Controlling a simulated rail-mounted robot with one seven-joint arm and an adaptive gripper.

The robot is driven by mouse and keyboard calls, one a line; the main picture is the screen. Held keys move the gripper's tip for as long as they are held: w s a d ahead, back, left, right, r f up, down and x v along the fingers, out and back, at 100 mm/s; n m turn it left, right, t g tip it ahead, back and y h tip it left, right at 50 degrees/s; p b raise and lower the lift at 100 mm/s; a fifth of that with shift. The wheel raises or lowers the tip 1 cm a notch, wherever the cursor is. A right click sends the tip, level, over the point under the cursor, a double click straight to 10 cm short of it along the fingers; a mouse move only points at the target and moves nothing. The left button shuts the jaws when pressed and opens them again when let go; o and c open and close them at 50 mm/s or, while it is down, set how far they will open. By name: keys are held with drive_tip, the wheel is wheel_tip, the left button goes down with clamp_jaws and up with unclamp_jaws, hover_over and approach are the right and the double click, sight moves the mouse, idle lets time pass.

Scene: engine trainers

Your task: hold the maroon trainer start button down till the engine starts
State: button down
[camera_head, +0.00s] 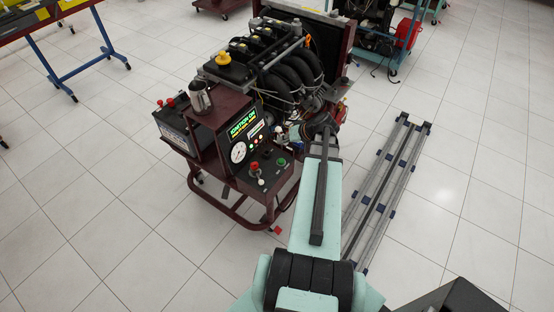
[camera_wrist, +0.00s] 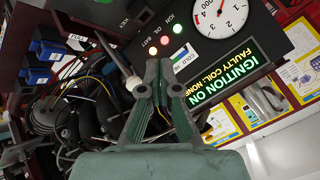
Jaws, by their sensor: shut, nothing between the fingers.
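The maroon trainer (camera_head: 222,110) stands in the middle of the head view, carrying an engine (camera_head: 285,65). Its lit screen (camera_head: 243,124) reads ignition on; the screen also shows upside down in the wrist view (camera_wrist: 213,86). A green button (camera_head: 281,162), apparently the start button, sits on the lower shelf panel. A sliver of green at the wrist view's top edge may be this button. My gripper (camera_wrist: 160,66) is shut and empty, beside the screen and indicator lights. It appears apart from the green button. In the head view my arm partly hides it.
A round gauge (camera_head: 238,152) is below the screen. A battery (camera_head: 174,125) sits at the trainer's left.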

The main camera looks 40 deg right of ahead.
drive_tip(key=shift+f, duration=0.1)
drive_tip(key=b, duration=0.3)
hover_over(283, 160)
wheel_tip(283, 160, down, 8)
drive_tip(key=shift+a+r, duration=0.1)
drive_tip(key=shift+a, duration=0.05)
drive_tip(key=shift+f+b, duration=0.45)
drive_tip(key=shift+f+b, duration=0.95)
drive_tip(key=shift+b, duration=0.35)
idle(1.9)
drive_tip(key=shift+r, duration=0.1)
idle(2.2)
drive_tip(key=shift+r, duration=0.85)
